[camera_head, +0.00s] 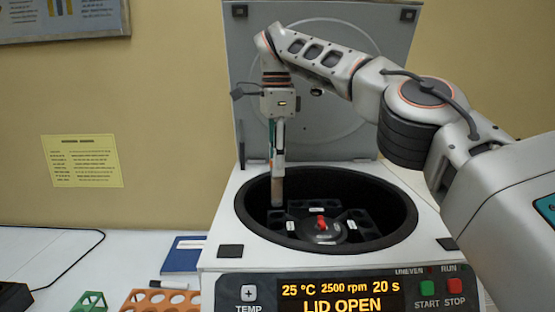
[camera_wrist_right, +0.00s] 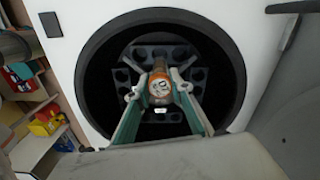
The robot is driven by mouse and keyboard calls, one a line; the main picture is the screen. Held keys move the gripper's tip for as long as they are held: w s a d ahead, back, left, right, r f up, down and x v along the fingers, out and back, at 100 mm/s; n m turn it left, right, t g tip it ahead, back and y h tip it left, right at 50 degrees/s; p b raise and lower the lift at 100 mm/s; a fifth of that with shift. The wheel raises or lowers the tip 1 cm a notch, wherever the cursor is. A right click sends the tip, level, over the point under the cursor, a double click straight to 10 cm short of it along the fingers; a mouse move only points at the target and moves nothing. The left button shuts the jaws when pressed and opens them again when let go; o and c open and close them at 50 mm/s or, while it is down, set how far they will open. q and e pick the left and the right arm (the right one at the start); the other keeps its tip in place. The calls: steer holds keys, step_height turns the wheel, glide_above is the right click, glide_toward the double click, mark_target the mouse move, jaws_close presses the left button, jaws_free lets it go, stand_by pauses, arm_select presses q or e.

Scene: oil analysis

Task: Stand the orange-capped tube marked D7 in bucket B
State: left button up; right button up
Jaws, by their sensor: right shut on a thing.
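My right gripper (camera_head: 278,158) points down over the open centrifuge bowl (camera_head: 400,215). It is shut on a tube (camera_head: 277,188), which hangs upright with its lower end inside the bowl's left part. In the right wrist view, the tube's orange cap (camera_wrist_right: 160,86) with a white marked disc sits between the fingertips; the marking is too small to read surely. Below it, a dark rotor bucket with several round holes (camera_wrist_right: 198,74) shows, and a small white label (camera_wrist_right: 160,110). The bucket's letter is not readable. Whether the tube touches the bucket cannot be told. My left gripper is not in view.
The centrifuge lid (camera_head: 325,100) stands open behind my arm. A red-topped hub (camera_head: 321,222) is at the rotor's centre, with white-labelled buckets around it. An orange rack (camera_head: 160,300), a green rack (camera_head: 90,301), a marker (camera_head: 168,284) and a blue book (camera_head: 184,254) lie at left.

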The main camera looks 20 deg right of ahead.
mark_target(277, 204)
steer(key=shift+f, duration=5.55)
steer(key=o, duration=1.1)
